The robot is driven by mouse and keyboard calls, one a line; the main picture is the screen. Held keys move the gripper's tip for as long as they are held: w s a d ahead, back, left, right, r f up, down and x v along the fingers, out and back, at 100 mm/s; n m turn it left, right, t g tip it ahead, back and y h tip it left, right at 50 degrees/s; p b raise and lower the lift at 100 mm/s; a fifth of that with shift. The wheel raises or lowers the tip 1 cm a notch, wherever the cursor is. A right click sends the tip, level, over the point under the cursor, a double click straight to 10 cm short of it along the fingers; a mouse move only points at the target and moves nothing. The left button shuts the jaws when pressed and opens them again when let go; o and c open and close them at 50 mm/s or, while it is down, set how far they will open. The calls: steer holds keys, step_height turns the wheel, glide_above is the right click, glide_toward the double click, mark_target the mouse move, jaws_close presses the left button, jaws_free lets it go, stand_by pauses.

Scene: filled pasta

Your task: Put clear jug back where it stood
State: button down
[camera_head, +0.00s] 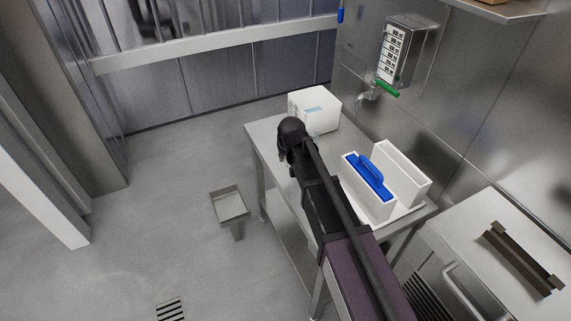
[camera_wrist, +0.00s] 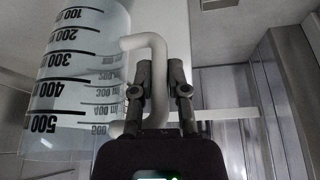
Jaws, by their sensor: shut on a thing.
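The clear jug (camera_wrist: 75,85) fills the left of the wrist view, with black measuring marks from 100 to 500. Its pale, frosted handle (camera_wrist: 130,42) lies at the two dark fingers of my gripper (camera_wrist: 160,75), which are shut on it. In the wrist view the 500 mark is towards the bottom. I cannot tell from this whether the jug is upright or tilted. In the head view my arm reaches over the steel table (camera_head: 265,135). The jug and my fingers are hidden there behind my dark wrist.
A white box (camera_head: 318,112) stands at the table's far end. Two narrow white bins (camera_head: 402,168) stand at the right, with a blue object (camera_head: 369,177) in the nearer one. Floor left of the table is mostly clear.

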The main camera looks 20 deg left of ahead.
steer(key=shift+f+b, duration=0.45)
steer(key=shift+f, duration=0.35)
steer(key=shift+f, duration=0.2)
steer(key=c, duration=0.6)
jaws_free()
steer(key=shift+r, duration=0.1)
steer(key=shift+c, duration=0.2)
steer(key=shift+r, duration=0.15)
steer(key=p+v, duration=1.1)
steer(key=v, duration=0.1)
stand_by(0.3)
